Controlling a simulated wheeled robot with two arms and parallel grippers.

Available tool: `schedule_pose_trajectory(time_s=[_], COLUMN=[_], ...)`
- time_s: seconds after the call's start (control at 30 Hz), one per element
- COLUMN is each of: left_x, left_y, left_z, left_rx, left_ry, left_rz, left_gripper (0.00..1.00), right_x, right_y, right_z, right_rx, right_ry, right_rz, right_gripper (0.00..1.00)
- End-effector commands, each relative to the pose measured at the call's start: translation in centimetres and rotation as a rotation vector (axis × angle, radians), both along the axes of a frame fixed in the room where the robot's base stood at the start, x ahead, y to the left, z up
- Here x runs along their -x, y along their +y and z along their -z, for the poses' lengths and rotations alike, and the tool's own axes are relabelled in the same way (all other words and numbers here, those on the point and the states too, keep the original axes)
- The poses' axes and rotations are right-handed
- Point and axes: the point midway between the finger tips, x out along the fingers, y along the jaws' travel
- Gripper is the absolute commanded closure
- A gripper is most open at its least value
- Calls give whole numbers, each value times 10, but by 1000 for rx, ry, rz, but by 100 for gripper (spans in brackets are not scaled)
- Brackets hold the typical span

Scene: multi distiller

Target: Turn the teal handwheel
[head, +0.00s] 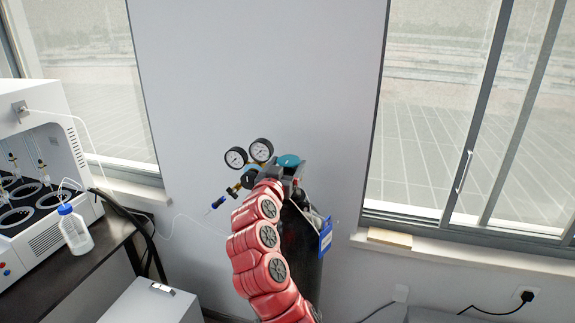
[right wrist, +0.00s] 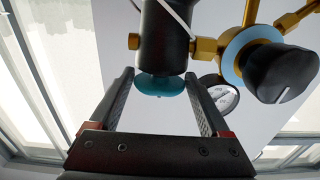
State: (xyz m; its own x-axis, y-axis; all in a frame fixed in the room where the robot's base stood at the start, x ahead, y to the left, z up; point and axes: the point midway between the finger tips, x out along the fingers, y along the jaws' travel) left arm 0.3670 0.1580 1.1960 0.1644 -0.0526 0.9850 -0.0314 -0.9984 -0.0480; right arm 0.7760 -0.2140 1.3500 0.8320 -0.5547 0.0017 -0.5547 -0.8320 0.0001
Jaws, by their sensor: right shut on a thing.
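The teal handwheel (head: 289,160) sits on top of the valve of a dark gas cylinder (head: 300,250) against the wall. In the right wrist view the teal handwheel (right wrist: 161,86) lies between the two fingertips, below the dark valve body (right wrist: 165,40) in that picture. My right gripper (right wrist: 160,82) is shut on it, one finger on each side. In the head view my right gripper (head: 299,172) reaches up to the valve, and my red arm hides part of the cylinder. My left gripper is not in view.
Two round gauges (head: 248,154) and a brass regulator stand left of the handwheel. In the right wrist view a black knob (right wrist: 282,72) is close to the right finger. A white machine and a bottle (head: 75,230) stand on a dark table at left.

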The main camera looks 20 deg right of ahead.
Motion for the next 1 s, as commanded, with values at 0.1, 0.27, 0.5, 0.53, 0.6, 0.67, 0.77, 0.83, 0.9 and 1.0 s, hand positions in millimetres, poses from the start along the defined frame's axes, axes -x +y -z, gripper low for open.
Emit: schedule_pose_trajectory(time_s=[0.1, 0.27, 0.5, 0.53, 0.6, 0.67, 0.77, 0.83, 0.9, 1.0], left_x=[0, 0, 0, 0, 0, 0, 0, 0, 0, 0], left_y=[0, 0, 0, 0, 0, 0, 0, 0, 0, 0], left_z=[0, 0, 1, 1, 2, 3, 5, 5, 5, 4], left_rx=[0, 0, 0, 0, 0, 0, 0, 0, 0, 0], left_ry=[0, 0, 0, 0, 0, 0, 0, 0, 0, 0], left_rz=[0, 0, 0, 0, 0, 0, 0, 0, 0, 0], left_gripper=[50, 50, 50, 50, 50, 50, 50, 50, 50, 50], right_x=[0, 0, 0, 0, 1, 1, 2, 2, 3, 3], right_y=[0, 0, -2, -2, -3, -4, -6, -6, -8, -10], right_z=[0, 0, 1, 1, 2, 2, 2, 1, 0, -1], right_rx=[0, -1, 0, 0, 1, 0, 0, -2, -2, -3], right_ry=[0, 1, 1, 1, 2, 0, 0, -2, 0, -2], right_rz=[-1, -1, -18, -25, -47, -76, -136, -190, -247, -340], right_gripper=[45, 74, 75, 75, 75, 75, 75, 75, 75, 75])
